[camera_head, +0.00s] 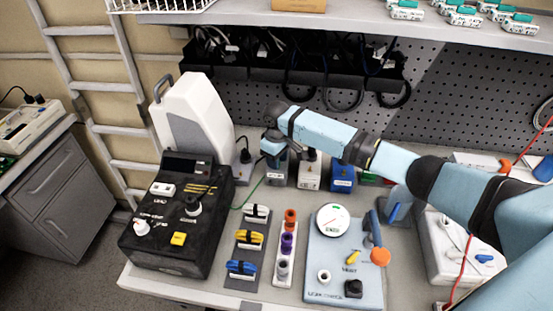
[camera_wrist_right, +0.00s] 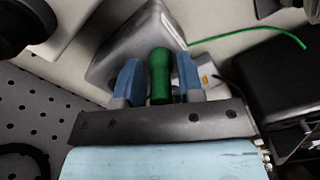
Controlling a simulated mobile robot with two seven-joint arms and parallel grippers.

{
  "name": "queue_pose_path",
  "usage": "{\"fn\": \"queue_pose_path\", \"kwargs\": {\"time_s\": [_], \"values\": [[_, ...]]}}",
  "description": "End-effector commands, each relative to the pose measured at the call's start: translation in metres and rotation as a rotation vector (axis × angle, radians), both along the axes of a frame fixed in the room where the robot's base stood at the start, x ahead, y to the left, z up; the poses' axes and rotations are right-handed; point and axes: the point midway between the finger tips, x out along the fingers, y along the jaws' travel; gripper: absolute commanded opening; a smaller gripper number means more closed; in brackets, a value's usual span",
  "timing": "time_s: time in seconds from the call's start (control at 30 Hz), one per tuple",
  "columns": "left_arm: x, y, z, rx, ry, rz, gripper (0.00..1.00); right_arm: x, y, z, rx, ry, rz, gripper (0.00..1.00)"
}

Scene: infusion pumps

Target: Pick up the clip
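The green clip (camera_wrist_right: 160,72) shows in the right wrist view as a green rounded grip, in front of a grey wedge-shaped block (camera_wrist_right: 122,38). My right gripper (camera_wrist_right: 159,70) has its two blue fingers on either side of the green grip, with narrow gaps visible between them. The fingers look open around it, not closed on it. In the head view my right gripper (camera_head: 273,145) points down over a grey labelled block (camera_head: 275,172), and the clip is hidden there. A green wire (camera_head: 249,192) runs from near that block toward the black control box. My left gripper is not in view.
White (camera_head: 309,172) and blue (camera_head: 342,178) blocks stand just right of the gripper. A tall white device (camera_head: 195,115) and a black control box (camera_head: 178,225) stand left. A black cable rack (camera_head: 290,70) hangs behind. Coloured clips and a gauge panel (camera_head: 345,285) fill the front.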

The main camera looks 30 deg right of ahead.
Motion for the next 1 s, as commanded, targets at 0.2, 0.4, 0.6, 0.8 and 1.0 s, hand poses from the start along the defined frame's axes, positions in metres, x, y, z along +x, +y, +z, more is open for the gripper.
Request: {"fn": "queue_pose_path", "kwargs": {"time_s": [0.2, 0.4, 0.6, 0.8, 1.0], "values": [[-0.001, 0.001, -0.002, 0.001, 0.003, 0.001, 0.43, 0.0, 0.0, 0.0, 0.0, 0.0, 0.001, 0.26], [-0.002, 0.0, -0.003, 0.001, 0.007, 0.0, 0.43, 0.0, 0.0, 0.0, 0.0, -0.001, 0.001, 0.01], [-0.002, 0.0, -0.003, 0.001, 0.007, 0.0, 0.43, 0.0, 0.0, 0.003, 0.001, -0.002, 0.001, 0.01], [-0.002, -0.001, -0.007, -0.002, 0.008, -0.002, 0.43, 0.001, 0.001, 0.031, 0.0, -0.005, 0.003, 0.01], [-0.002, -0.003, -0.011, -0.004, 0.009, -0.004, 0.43, 0.001, 0.001, 0.071, 0.001, -0.004, 0.002, 0.01]]}}
